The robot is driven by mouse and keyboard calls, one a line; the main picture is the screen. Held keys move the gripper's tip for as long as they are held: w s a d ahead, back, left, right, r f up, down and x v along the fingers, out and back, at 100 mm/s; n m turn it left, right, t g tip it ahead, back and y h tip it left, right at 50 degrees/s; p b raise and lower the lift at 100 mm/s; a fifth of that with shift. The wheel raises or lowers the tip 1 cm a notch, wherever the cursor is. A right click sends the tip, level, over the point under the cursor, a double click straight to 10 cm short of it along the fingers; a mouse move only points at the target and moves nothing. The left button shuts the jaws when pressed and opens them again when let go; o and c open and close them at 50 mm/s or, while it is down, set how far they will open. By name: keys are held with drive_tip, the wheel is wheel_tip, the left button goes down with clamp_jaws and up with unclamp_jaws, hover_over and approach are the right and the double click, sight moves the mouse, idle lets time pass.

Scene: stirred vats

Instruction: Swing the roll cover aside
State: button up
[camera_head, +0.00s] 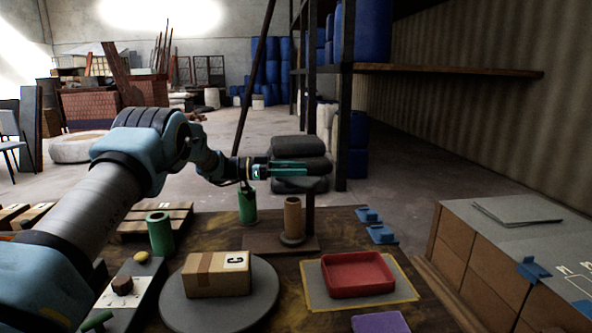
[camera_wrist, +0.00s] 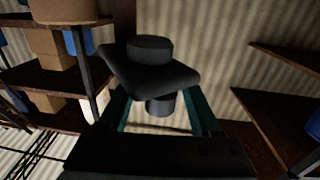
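My gripper (camera_head: 288,169) is at the end of the stretched arm, above the back of the table in the head view. In the wrist view its two teal fingers (camera_wrist: 160,115) stand apart, so it is open. Beyond the fingertips is a dark tilted slab (camera_wrist: 150,75) with a round dark block on top and a grey cylinder below. I cannot tell whether this is the roll cover or whether the fingers touch it. In the head view a dark rounded stack (camera_head: 298,146) shows behind the gripper. A brown upright roll (camera_head: 292,217) stands below it on a wooden board.
Green cylinders (camera_head: 160,234) stand left on the table. A carton (camera_head: 217,274) sits on a grey round plate (camera_head: 180,310). A red tray (camera_head: 357,283) lies to its right, with blue clips (camera_head: 382,234) behind. A cabinet (camera_head: 500,255) stands right. A dark post (camera_head: 310,100) rises close to the gripper.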

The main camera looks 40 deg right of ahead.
drive_tip(key=b+v, duration=0.1)
drive_tip(key=v, duration=1)
drive_tip(key=shift+b, duration=0.35)
